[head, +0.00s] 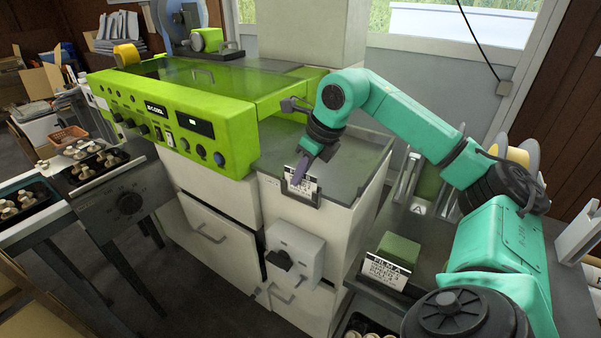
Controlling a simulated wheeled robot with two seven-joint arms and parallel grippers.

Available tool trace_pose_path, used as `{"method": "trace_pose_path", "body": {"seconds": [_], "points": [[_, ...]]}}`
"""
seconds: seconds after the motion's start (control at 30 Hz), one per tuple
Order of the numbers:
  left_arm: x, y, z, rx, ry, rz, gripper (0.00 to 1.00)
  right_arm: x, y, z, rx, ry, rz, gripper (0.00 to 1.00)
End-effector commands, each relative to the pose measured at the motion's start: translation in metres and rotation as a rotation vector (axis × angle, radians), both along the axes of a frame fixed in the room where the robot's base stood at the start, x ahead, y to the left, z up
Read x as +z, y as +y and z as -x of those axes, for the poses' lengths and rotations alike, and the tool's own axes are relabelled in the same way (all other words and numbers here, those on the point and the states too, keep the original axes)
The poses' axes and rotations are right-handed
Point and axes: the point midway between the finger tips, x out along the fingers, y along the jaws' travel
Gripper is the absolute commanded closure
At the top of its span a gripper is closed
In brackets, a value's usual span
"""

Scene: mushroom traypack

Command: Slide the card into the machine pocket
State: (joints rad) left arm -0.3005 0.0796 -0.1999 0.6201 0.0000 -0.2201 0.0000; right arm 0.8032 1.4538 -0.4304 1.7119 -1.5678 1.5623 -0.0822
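The white card (305,187) with black print stands at the front edge of the machine's grey top. Its lower part is in or right behind the dark pocket (300,197); how deep it sits I cannot tell. My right gripper (299,175) reaches down to it from above, with a finger in front of the card's upper part. It looks shut on the card, though the far finger is hidden. The green-and-white machine (225,115) stands behind and to the left. My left gripper is not in view.
A second printed card (387,268) labelled FILM A stands by a green block (399,247) at the right. A white box with a black knob (279,259) juts out below the pocket. Mushroom trays (98,166) lie at the left. The grey top beside the gripper is mostly clear.

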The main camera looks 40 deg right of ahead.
Motion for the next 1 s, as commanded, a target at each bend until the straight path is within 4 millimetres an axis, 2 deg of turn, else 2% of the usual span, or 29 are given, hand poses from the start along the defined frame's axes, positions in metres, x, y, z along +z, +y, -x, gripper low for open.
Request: {"method": "trace_pose_path", "body": {"seconds": [0.03,0.07,0.37,0.47,0.57,0.8,0.9,1.0], "points": [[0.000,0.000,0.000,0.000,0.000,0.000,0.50,0.000,0.000,0.000,0.000,0.000,0.000,0.67],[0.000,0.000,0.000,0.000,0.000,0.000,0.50,0.000,0.000,0.000,0.000,0.000,0.000,0.62],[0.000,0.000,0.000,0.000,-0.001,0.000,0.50,0.001,0.000,0.000,0.000,0.000,0.000,0.62],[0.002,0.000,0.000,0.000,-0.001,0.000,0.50,0.011,-0.001,0.003,0.000,-0.002,0.000,0.62],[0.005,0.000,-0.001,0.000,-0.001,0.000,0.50,0.031,-0.004,0.011,-0.002,-0.004,0.000,0.62],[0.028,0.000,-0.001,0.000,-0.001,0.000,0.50,0.102,-0.012,0.037,-0.002,-0.005,0.000,0.62],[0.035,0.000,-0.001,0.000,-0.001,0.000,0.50,0.122,-0.014,0.046,0.000,-0.003,0.000,0.62],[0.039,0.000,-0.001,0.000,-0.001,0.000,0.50,0.133,-0.016,0.051,0.000,-0.002,-0.001,0.62]]}}
